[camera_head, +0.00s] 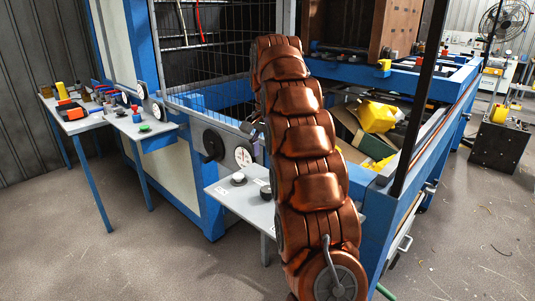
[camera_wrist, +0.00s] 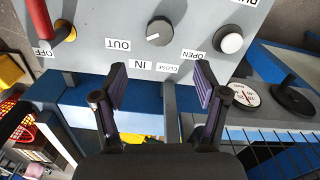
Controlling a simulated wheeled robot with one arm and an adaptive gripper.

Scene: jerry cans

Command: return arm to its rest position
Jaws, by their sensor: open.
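My gripper (camera_wrist: 158,85) shows in the wrist view with its two dark fingers spread apart and nothing between them. The fingertips overlap the edge of a grey control panel (camera_wrist: 100,42) in that view; I cannot tell how far off it they are. The panel carries a round knob (camera_wrist: 159,31), a white button (camera_wrist: 230,40), a red handle (camera_wrist: 63,25) and labels such as OUT, IN, OPEN and CLOSE.
A blue-framed machine with a mesh guard (camera_head: 215,65) stands around my arm. A gauge (camera_head: 243,155) and dark handwheel (camera_head: 213,144) are left of it. Yellow jerry cans (camera_head: 377,117) lie in a bin to the right. A side table (camera_head: 95,122) is at left; floor is free at lower left.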

